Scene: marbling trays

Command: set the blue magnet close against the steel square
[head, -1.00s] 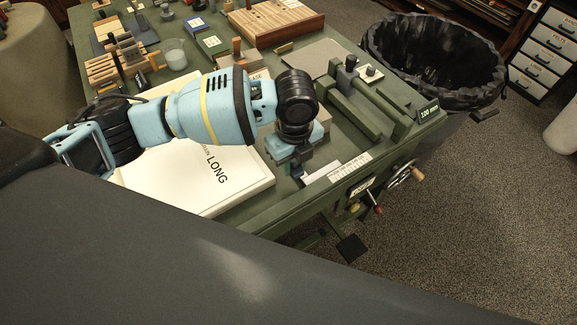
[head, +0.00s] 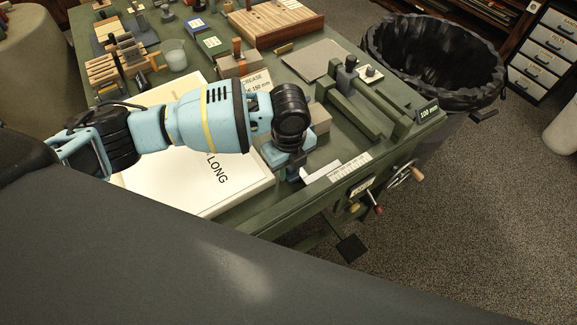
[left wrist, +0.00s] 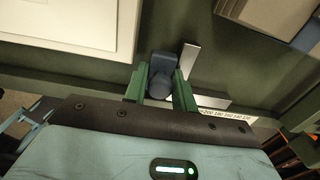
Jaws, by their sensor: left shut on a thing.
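My left gripper (left wrist: 162,87) is shut on the blue magnet (left wrist: 163,66), a dark blue block with a rounded top between the green fingers in the left wrist view. In the head view my left gripper (head: 292,173) is low over the table's near edge, and the magnet is hard to make out there. The steel square (left wrist: 188,62) is a bright metal piece just right of the magnet; it also shows in the head view (head: 322,170). I cannot tell whether magnet and square touch. My right gripper is not in view.
A white box marked LONG (head: 238,188) lies left of the gripper. A scale strip (head: 350,166) lies along the near edge. Grey-beige blocks (head: 318,120) stand just behind the gripper. A green clamp frame (head: 365,105) is at right. A black-lined bin (head: 435,60) stands beyond the table.

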